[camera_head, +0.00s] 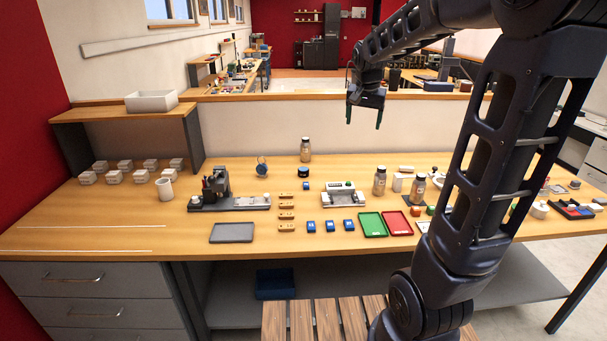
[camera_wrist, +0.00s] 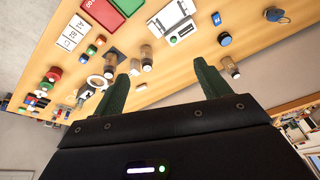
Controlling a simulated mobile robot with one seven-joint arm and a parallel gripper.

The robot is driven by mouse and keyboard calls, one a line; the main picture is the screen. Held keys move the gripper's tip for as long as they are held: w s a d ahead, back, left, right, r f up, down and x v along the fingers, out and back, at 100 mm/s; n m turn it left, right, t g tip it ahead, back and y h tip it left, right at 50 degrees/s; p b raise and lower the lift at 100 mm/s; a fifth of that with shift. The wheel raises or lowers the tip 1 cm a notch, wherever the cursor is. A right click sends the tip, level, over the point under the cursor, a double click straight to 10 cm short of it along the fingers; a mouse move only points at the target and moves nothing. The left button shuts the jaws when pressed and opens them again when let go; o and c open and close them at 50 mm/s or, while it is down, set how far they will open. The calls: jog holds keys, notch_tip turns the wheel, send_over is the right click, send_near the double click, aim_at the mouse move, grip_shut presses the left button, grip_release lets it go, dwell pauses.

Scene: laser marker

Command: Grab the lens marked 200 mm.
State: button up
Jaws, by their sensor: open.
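I cannot read a 200 mm mark on anything in either view, so I cannot tell which thing is that lens. A small round blue-rimmed piece (camera_head: 261,165) stands upright near the back middle of the workbench; it may be a lens in a mount. What looks like the same piece shows in the wrist view (camera_wrist: 277,15) at the upper right. My gripper (camera_head: 363,116) is raised above the back of the bench, open and empty. Its two green fingers (camera_wrist: 164,72) show apart in the wrist view, with nothing between them.
The workbench (camera_head: 190,240) holds a black device (camera_head: 216,188), a grey tray (camera_head: 232,233), a green tray (camera_head: 372,225), a red tray (camera_head: 397,223), brown blocks (camera_head: 287,216), blue boxes (camera_head: 330,226) and brown jars (camera_head: 306,150). The front left is mostly clear.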

jog(key=w+a+f+m, duration=0.1)
jog(key=w+a+f, duration=0.1)
jog(key=w, duration=0.3)
jog(key=w+a+f+m, duration=0.1)
jog(key=w+a, duration=0.1)
jog(key=w, duration=0.3)
jog(key=m+h, duration=0.3)
jog(key=m, duration=0.1)
send_over(304, 169)
jog(key=s+a, duration=0.2)
jog(key=a, duration=0.2)
notch_tip(304, 169, down, 24)
jog(key=shift+g, duration=0.3)
jog(key=shift+x, duration=5.35)
jog(key=shift+s+d, duration=0.1)
jog(key=shift+s, duration=0.1)
jog(key=c, duration=1.1)
jog(key=shift+r, duration=0.1)
jog(key=shift+c, duration=0.2)
